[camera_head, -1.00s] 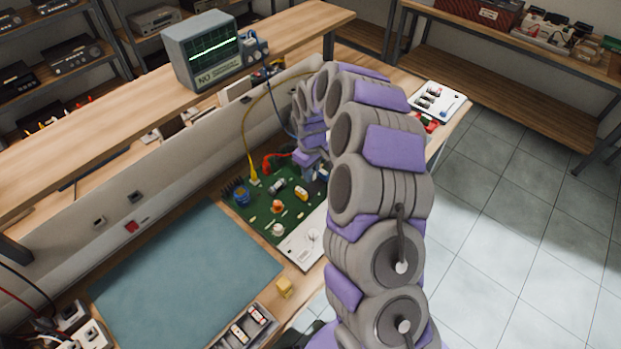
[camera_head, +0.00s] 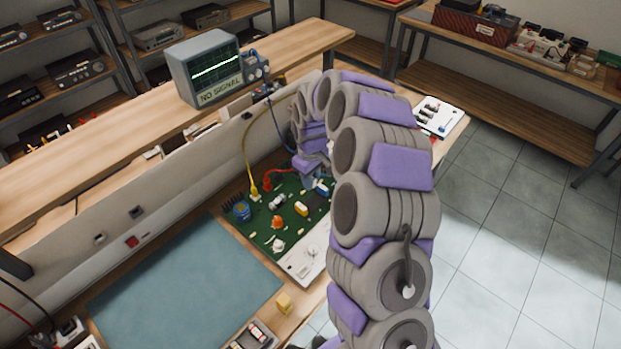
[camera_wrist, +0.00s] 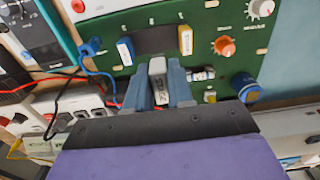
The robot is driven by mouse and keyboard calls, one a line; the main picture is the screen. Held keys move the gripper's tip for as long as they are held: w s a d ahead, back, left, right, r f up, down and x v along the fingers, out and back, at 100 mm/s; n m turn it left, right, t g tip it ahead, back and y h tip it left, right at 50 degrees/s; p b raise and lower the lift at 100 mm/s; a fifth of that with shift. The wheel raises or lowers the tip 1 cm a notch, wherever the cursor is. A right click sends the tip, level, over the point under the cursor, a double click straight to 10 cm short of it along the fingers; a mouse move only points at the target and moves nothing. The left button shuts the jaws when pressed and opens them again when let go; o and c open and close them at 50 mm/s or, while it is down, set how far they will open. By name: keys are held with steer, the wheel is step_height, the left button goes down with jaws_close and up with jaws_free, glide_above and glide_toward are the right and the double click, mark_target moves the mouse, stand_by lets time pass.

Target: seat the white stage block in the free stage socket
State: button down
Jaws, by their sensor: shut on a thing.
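In the wrist view my gripper (camera_wrist: 164,98) is shut on the white stage block (camera_wrist: 158,82), which sits between its two grey-blue fingers and carries a dark label. Just past its tip, a dark empty-looking rectangle (camera_wrist: 157,41) on the green board (camera_wrist: 215,20) lies between a blue-and-white block (camera_wrist: 125,51) and a yellow-and-white block (camera_wrist: 186,41). I cannot tell whether the held block touches the board. In the head view my gripper (camera_head: 312,172) is over the far right part of the board (camera_head: 262,236); my arm hides the block there.
An orange knob (camera_wrist: 224,46) and a blue cylinder (camera_wrist: 247,90) stand on the board. The oscilloscope (camera_head: 207,68) reads NO SIGNAL.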

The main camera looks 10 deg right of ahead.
steer(key=shift+r, duration=0.1)
steer(key=shift+r+p, duration=1.6)
steer(key=shift+r, duration=2.1)
steer(key=shift+f, duration=0.15)
step_height(320, 180, down, 10)
steer(key=b, duration=0.4)
glide_above(313, 205)
steer(key=shift+w+f, duration=0.1)
steer(key=shift+f, duration=2.8)
steer(key=shift+p, duration=0.4)
steer(key=shift+f, duration=0.75)
